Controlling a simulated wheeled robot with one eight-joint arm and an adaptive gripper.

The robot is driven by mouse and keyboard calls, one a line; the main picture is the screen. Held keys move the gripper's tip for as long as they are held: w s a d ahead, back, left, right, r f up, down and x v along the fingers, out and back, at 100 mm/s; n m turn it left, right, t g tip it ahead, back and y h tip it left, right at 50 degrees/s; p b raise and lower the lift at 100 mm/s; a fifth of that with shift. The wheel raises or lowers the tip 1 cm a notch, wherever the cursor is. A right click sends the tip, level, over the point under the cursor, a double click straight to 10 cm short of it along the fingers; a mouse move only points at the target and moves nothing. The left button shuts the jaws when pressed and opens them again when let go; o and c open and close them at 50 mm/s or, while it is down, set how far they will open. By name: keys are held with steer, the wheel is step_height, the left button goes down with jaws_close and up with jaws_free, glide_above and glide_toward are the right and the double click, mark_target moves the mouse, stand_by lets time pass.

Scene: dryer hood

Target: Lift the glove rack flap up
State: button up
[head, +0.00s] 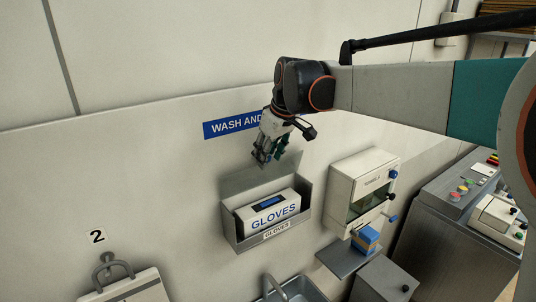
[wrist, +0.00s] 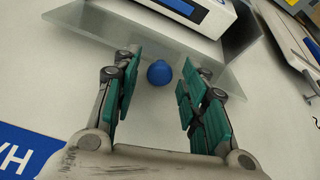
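The grey glove rack (head: 307,205) is fixed to the wall and holds a white box of gloves (head: 272,214); the box (wrist: 190,12) also shows at the top of the wrist view. A grey, partly see-through flap (head: 240,182) shows above the box; in the wrist view the flap (wrist: 110,38) spans the top, its exact tilt unclear. A blue round knob (wrist: 160,73) shows by the flap's near edge. My gripper (head: 266,160) is just above the flap, pointing down. In the wrist view its fingers (wrist: 162,72) are apart, with the knob appearing between them; contact is not visible.
A blue wall sign (head: 235,125) is behind my gripper. A white dispenser (head: 362,190) hangs right of the rack, with a small shelf (head: 345,258) and blue box below. A sink (head: 290,290) is beneath.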

steer(key=v, duration=1.1)
steer(key=shift+r, duration=0.3)
steer(key=shift+s+d, duration=0.1)
steer(key=shift+d, duration=0.05)
steer(key=s+d+f+m+t+h+b, duration=0.1)
steer(key=s+d+f+m+b, duration=0.2)
steer(key=f, duration=1.5)
steer(key=s+d+f+m+t+b, duration=0.1)
steer(key=s+d+f+m+b, duration=0.2)
steer(key=s+d+f+b, duration=0.5)
steer(key=s+d+f+m+t+h+b, duration=0.1)
steer(key=s+d+f+m+b, duration=0.2)
steer(key=s+f+b, duration=1.4)
steer(key=d+f+b, duration=0.3)
steer(key=f+b, duration=0.3)
steer(key=f, duration=0.5)
steer(key=shift+d+h+b, duration=0.3)
steer(key=shift+f, duration=0.1)
